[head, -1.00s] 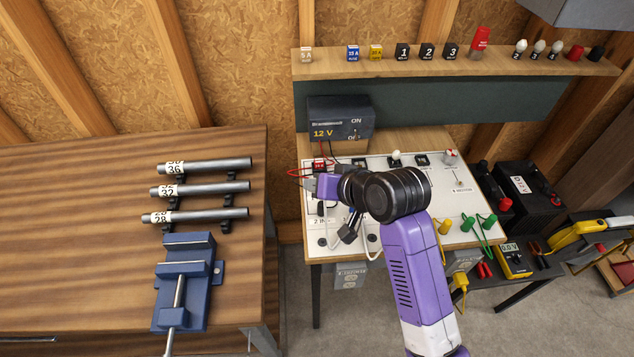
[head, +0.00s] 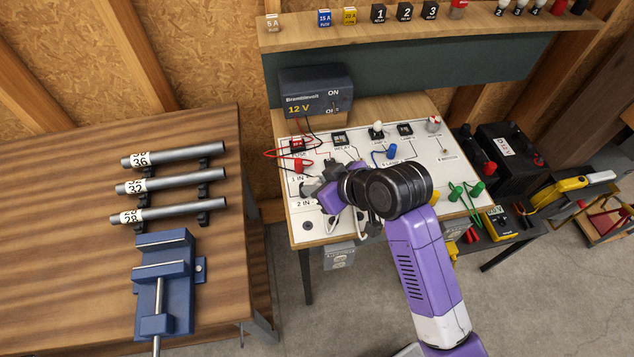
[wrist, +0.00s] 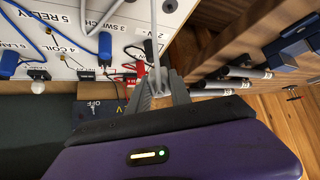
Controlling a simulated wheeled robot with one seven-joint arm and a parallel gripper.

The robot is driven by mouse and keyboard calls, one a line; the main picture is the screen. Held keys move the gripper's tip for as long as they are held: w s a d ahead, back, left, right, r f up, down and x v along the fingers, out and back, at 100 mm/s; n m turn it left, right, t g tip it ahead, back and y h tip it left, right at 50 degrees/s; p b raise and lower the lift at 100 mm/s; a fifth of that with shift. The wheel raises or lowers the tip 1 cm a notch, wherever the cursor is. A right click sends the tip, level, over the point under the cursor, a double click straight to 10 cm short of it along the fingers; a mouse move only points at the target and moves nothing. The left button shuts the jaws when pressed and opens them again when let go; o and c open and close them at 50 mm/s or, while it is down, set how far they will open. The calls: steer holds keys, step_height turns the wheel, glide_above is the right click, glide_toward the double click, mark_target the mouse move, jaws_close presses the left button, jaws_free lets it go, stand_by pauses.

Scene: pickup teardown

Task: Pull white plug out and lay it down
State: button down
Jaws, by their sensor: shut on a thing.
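The white plug is mostly hidden between the fingers of my gripper (wrist: 160,90). A white lead (wrist: 154,40) runs up from the fingers in the wrist view. In the head view my gripper (head: 310,187) is over the left part of the white test board (head: 440,172), near the "1 IN" and "2 IN" labels, with its fingers shut. Part of a white lead (head: 361,224) hangs below my wrist. I cannot tell whether the plug touches a socket.
A red plug (head: 299,165) and a blue plug (head: 391,153) are on the board near my gripper. The 12 V supply (head: 316,92) stands behind. A shelf (head: 480,27) with fuses and relays is above. A wooden bench (head: 60,240) with a blue vise (head: 164,275) is left.

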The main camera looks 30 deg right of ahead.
steer(key=shift+f+b, duration=2.9)
steer(key=shift+f, duration=0.2)
steer(key=c, duration=1.1)
jaws_free()
steer(key=v, duration=0.7)
steer(key=shift+s+r, duration=0.3)
steer(key=shift+d, duration=0.1)
